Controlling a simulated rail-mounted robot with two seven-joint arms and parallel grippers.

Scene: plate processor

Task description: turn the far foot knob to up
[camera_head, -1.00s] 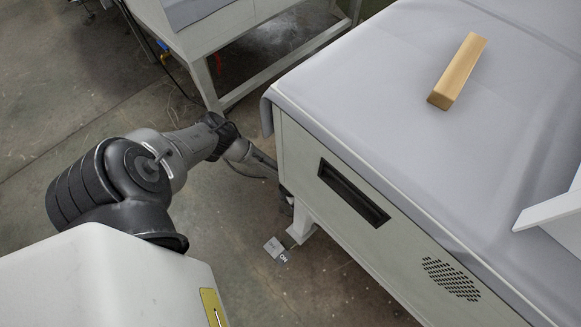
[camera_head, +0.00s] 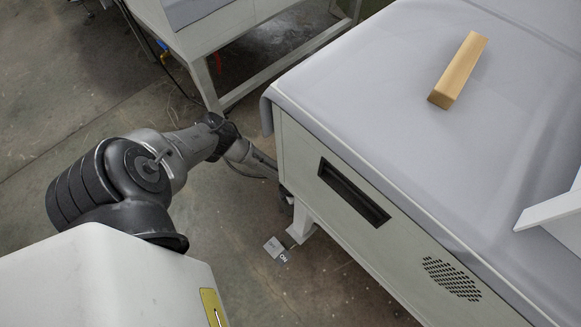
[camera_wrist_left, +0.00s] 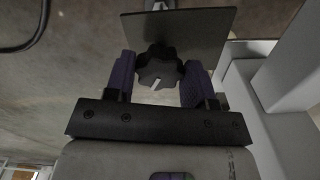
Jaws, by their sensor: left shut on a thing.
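In the left wrist view the far foot knob (camera_wrist_left: 158,70) is black and lobed, with a pale pointer line on its face. It sits in front of a dark flat plate (camera_wrist_left: 213,28). My left gripper (camera_wrist_left: 160,76) has its two purple-padded fingers on either side of the knob and is shut on it. The pointer line slants toward the lower left in that view. My right gripper is not in view.
A small "ON" label plate (camera_head: 275,248) shows near the floor by the machine's leg (camera_head: 302,222). A wooden bar (camera_head: 459,70) lies on the grey cover. White frame beams (camera_wrist_left: 285,70) stand close on the right of the gripper in the wrist view.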

